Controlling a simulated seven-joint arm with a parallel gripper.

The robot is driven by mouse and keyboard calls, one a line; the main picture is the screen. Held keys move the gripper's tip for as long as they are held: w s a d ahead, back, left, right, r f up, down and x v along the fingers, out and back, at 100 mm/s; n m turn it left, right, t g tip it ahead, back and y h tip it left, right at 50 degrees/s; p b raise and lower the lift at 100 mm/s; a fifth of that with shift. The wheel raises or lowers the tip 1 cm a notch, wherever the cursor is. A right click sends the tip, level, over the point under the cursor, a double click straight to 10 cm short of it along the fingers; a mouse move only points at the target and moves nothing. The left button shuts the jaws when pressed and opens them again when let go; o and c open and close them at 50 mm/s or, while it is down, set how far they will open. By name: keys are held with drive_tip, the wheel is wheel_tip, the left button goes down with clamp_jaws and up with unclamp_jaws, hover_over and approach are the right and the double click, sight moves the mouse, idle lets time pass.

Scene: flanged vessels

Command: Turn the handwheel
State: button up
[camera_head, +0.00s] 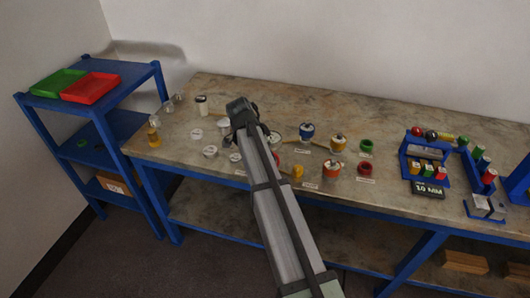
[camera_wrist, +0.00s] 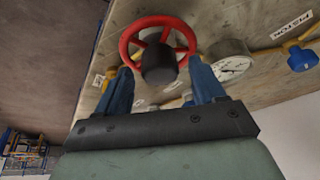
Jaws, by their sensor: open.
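The red handwheel (camera_wrist: 133,33) is in the upper middle of the wrist view, a spoked ring with a dark round hub (camera_wrist: 158,64). My gripper (camera_wrist: 160,70) is open, with one blue finger on each side of the hub. The fingertips are close to the near side of the wheel's rim; I cannot tell whether they touch it. In the head view my arm covers the gripper and most of the wheel's area; a small red part shows just right of the arm, too little to identify.
A round white-faced gauge (camera_wrist: 232,68) is right of the wheel, and a blue knob (camera_wrist: 302,60) is at the far right. On the bench (camera_head: 320,103) stand a blue vessel (camera_head: 307,131), an orange vessel (camera_head: 332,170) and a blue rack (camera_head: 407,158). A red tray (camera_head: 91,88) lies on the left shelf.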

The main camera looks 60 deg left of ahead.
drive_tip(key=v, duration=1.2)
drive_tip(key=shift+s+r, duration=0.2)
drive_tip(key=shift+r, duration=0.15)
